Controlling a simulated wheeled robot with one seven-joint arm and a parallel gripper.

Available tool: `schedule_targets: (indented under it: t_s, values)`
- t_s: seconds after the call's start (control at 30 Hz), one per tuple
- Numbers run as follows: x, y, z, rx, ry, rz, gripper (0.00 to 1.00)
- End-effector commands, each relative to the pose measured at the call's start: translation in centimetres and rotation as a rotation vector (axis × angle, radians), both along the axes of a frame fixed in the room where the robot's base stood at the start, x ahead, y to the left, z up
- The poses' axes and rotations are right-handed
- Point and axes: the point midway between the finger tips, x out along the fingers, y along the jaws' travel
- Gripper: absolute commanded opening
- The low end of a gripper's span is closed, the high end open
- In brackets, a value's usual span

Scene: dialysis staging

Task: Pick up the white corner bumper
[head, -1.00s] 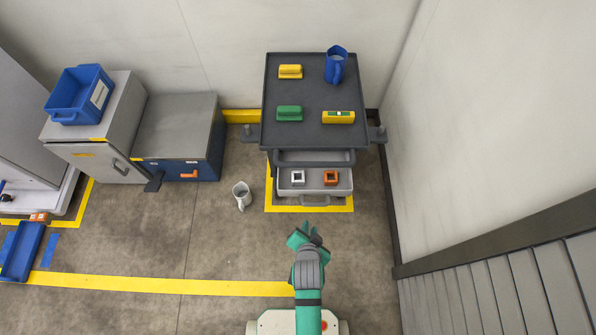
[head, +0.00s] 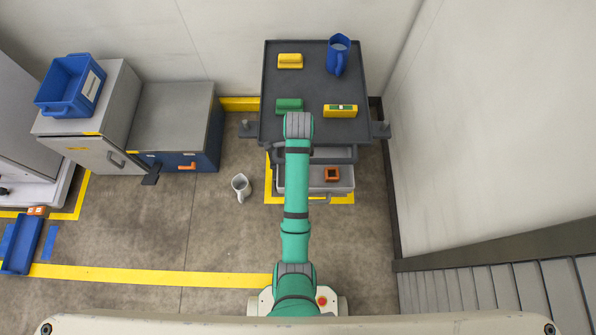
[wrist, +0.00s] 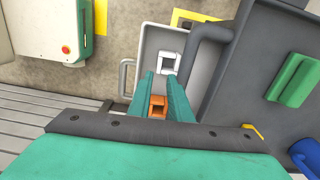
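The white corner bumper (wrist: 168,62), a small square-shaped piece with an open middle, lies in the open grey drawer (wrist: 150,42) in the wrist view. In the head view my arm hides it. An orange piece (wrist: 157,106) of similar shape lies in the same drawer and also shows in the head view (head: 332,174). My gripper (wrist: 162,74) has two teal fingers, apart with a gap between them, and nothing is held. The fingers point toward the drawer, with the white bumper just beyond their tips in the picture. Their height above it is hard to tell.
The dark cart top (head: 312,80) stands above the drawer and holds a yellow piece (head: 290,61), a green block (head: 289,105), a yellow level (head: 340,110) and a blue jug (head: 338,55). A dark cart handle (wrist: 210,32) is close beside the fingers. A white jug (head: 241,187) stands on the floor.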

Motion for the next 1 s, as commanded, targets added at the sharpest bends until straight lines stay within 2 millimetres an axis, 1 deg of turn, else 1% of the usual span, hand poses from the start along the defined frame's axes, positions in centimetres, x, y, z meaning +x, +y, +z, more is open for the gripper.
schedule_targets:
  t_s: [0.2, 0.3, 0.57, 0.7, 0.83, 1.0]
  values:
    - [-0.1, 0.1, -3.2, 0.001, 0.006, -0.001, 0.18]
    - [-0.1, 0.0, -4.4, 0.001, 0.004, -0.001, 0.18]
    - [-0.1, 0.1, -6.2, 0.001, 0.003, 0.001, 0.18]
    - [-0.2, 0.1, -8.2, 0.001, 0.005, 0.001, 0.18]
    - [-0.1, 0.0, -9.7, 0.001, 0.003, 0.0, 0.18]
    - [-0.1, 0.1, -10.4, 0.001, 0.001, 0.001, 0.18]
